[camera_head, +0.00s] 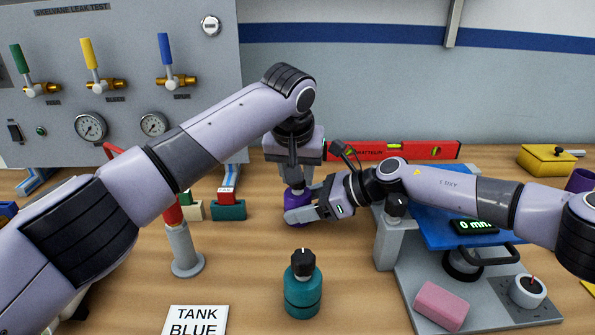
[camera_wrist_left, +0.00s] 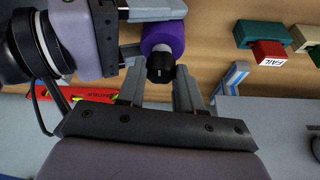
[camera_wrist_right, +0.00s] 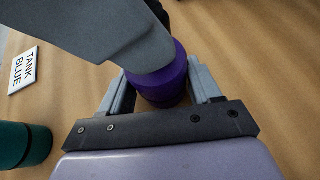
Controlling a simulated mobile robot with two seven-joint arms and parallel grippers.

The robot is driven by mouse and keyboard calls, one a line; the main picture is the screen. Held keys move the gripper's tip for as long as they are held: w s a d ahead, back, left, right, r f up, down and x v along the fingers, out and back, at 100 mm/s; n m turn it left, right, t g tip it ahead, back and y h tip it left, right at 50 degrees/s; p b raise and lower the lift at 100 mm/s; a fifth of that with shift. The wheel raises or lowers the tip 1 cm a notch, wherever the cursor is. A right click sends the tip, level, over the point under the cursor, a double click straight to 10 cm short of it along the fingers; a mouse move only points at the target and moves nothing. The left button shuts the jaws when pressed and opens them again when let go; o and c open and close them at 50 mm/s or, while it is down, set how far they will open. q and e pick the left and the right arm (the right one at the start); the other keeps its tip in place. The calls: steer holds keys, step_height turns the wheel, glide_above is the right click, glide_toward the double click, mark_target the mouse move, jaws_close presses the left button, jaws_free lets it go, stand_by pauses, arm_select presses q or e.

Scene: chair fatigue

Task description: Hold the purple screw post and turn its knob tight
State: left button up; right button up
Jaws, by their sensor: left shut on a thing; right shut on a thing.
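The purple screw post (camera_head: 297,197) stands on the bench in the middle of the head view. My right gripper (camera_head: 298,213) comes in from the right and is shut around the purple body, low down; the right wrist view shows the post (camera_wrist_right: 163,84) between its fingers. My left gripper (camera_head: 294,182) points down from above and is shut on the black knob. In the left wrist view the black knob (camera_wrist_left: 160,68) sits between the left fingertips, on top of the purple body. In the head view the left gripper mostly hides the knob.
A teal post with a black knob (camera_head: 302,288) stands in front. A TANK BLUE card (camera_head: 194,320) lies left of it. A grey-and-red post (camera_head: 182,247) stands at left. A test rig with a blue plate (camera_head: 450,232) and pink block (camera_head: 441,306) fills the right. A red level (camera_head: 400,150) lies behind.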

arm_select(q)
steer(key=shift+m, duration=0.3)
steer(key=m+h, duration=0.1)
steer(key=m, duration=0.1)
steer(key=m+g+h, duration=0.1)
steer(key=m, duration=0.2)
steer(key=shift+m, duration=0.3)
steer(key=m, duration=0.2)
steer(key=m+g+h, duration=0.1)
steer(key=m, duration=0.1)
steer(key=m+g, duration=0.1)
steer(key=shift+w+a+r+m, duration=0.2)
steer(key=shift+w+m, duration=0.1)
steer(key=shift+m, duration=0.4)
steer(key=o, duration=1)
steer(key=shift+s+f, duration=0.1)
steer(key=shift+o, duration=0.2)
steer(key=v, duration=1.2)
steer(key=shift+a, duration=0.15)
